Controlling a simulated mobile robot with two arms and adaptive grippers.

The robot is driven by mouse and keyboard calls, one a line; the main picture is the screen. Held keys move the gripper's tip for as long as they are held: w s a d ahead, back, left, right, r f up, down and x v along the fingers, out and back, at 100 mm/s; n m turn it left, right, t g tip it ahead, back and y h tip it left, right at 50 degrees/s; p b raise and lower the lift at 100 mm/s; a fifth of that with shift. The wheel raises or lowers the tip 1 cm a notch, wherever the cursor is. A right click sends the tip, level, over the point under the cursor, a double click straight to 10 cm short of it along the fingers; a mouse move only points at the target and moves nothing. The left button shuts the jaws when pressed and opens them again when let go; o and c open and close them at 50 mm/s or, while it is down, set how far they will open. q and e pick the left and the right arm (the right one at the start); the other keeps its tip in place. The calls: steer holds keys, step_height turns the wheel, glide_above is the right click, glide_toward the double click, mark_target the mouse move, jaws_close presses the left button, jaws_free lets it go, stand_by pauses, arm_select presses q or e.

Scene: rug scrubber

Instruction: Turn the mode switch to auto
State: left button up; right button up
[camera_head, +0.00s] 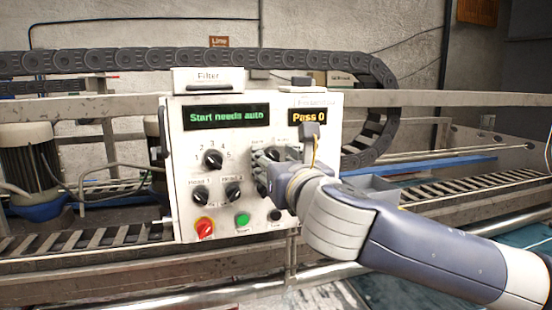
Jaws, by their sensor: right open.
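The white control panel (182,225) stands in the middle of the view. Its left display (226,117) reads "Start needs auto". My right gripper (266,160) is open in front of the panel's right half, with its fingers at the face just below the displays. It covers part of the knobs and labels there, so I cannot pick out the mode switch or its setting. Whether the fingers touch a knob cannot be told. My left gripper is not in view.
A numbered knob (213,158), two lower knobs, a red knob (204,227) and a green button (242,220) lie close by. A small display (308,116) reads "Pass 0". A black cable chain (180,57) and metal rails run behind the panel.

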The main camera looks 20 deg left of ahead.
steer(key=c, duration=0.9)
jaws_close()
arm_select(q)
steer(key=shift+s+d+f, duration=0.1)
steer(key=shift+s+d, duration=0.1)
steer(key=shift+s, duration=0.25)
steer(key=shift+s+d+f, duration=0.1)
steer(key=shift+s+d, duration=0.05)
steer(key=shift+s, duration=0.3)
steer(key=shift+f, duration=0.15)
arm_select(e)
steer(key=shift+f+m, duration=0.1)
steer(key=shift+m, duration=0.3)
steer(key=m+b, duration=0.5)
steer(key=m, duration=0.6)
steer(key=shift+a+m+b, duration=0.15)
steer(key=shift+m+b, duration=0.15)
steer(key=shift+m, duration=0.1)
arm_select(q)
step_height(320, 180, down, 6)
steer(key=b, duration=0.1)
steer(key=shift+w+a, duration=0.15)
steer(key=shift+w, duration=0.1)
arm_select(e)
steer(key=shift+m, duration=1.7)
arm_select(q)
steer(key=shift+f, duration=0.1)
